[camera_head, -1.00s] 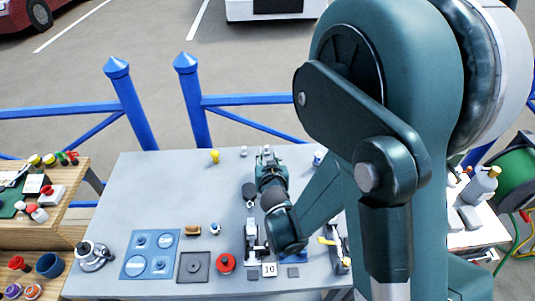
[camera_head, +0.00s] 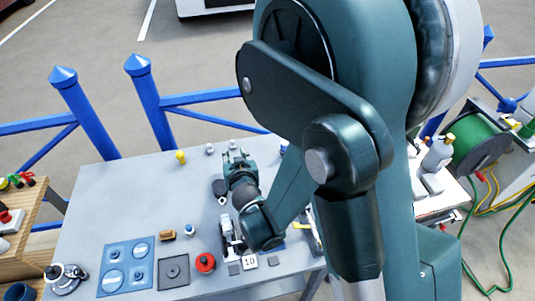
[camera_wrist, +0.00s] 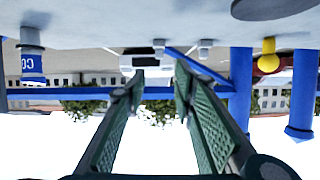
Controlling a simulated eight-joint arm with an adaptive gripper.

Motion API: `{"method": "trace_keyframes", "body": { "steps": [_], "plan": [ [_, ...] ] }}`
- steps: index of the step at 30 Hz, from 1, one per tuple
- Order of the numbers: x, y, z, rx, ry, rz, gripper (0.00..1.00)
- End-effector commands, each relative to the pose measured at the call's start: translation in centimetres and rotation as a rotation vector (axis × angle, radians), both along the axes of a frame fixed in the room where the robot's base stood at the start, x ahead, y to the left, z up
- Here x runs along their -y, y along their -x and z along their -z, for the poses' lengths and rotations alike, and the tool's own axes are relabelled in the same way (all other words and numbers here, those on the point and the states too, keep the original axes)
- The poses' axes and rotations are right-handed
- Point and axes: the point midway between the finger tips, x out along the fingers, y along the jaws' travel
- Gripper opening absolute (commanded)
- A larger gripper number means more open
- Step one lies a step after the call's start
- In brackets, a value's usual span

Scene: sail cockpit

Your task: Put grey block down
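My gripper (camera_head: 235,158) reaches low over the far part of the grey table (camera_head: 110,195), pointing at its back edge. In the wrist view my gripper (camera_wrist: 155,84) has its two green ribbed fingers apart, with nothing held between them. Two small dark grey square pieces lie at the table's front, a left one (camera_head: 234,269) and a right one (camera_head: 274,261), beside a white card marked 10 (camera_head: 250,262). I cannot tell which is the grey block. Two small grey items, one near the fingertips (camera_wrist: 158,47) and one beside it (camera_wrist: 205,47), stand beyond my fingers.
A yellow knobbed item (camera_head: 181,157) stands left of my gripper, and a blue can (camera_wrist: 32,65) stands to the other side. A blue panel (camera_head: 127,267), a grey square plate (camera_head: 173,271) and a red round item (camera_head: 205,262) fill the front left. The table's back left is clear.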

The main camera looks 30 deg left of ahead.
Motion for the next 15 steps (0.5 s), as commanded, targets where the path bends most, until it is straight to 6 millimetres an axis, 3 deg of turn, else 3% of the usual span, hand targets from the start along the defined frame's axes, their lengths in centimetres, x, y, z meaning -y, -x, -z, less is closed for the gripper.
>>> {"method": "trace_keyframes", "body": {
  "steps": [15],
  "plan": [
    [0.79, -0.67, -0.56, -0.003, 0.005, 0.011, 0.27]
  ]
}}
